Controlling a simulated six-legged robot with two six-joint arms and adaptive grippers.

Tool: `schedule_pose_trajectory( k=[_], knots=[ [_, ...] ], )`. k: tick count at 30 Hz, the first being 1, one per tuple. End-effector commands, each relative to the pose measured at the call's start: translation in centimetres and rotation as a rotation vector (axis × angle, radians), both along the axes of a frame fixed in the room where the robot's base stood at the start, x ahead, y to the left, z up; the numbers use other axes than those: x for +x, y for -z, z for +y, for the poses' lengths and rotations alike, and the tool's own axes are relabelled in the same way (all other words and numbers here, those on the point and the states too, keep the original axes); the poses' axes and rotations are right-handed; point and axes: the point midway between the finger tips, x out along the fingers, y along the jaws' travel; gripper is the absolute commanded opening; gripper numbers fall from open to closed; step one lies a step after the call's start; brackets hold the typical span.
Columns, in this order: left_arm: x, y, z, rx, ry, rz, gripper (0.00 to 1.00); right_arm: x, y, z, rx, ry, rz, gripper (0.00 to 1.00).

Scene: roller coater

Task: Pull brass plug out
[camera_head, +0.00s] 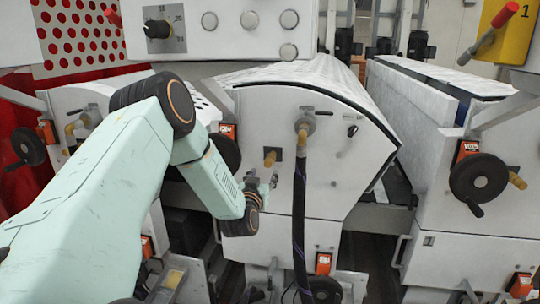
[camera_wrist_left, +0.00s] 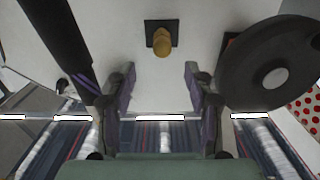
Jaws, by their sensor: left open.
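The brass plug (camera_head: 270,157) sticks out of a dark square plate on the front of the middle white machine. It also shows in the left wrist view (camera_wrist_left: 162,42), at the top middle, beyond my fingertips. My left gripper (camera_head: 264,184) is just below the plug in the head view, partly hidden by its own wrist. In the left wrist view the two fingers (camera_wrist_left: 160,78) are spread apart with nothing between them. The plug lines up with the gap but is not between the fingers. My right gripper is not in view.
A black hose (camera_head: 299,215) hangs from a fitting right of the plug. A black handwheel (camera_wrist_left: 268,75) is close to the fingers in the left wrist view. Another handwheel (camera_head: 478,178) is on the right machine. A control panel (camera_head: 222,32) spans the top.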

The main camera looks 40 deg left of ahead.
Motion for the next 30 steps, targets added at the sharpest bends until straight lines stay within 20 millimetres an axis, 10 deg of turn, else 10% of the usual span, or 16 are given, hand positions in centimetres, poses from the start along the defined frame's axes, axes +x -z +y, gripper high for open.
schedule_pose_trajectory(
  k=[14,30],
  knots=[
    [0.5,0.1,0.4,0.003,-0.003,-0.005,0.53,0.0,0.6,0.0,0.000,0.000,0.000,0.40],
    [6.2,0.3,3.5,0.004,-0.002,-0.005,0.53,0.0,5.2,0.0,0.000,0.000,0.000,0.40]
  ],
)
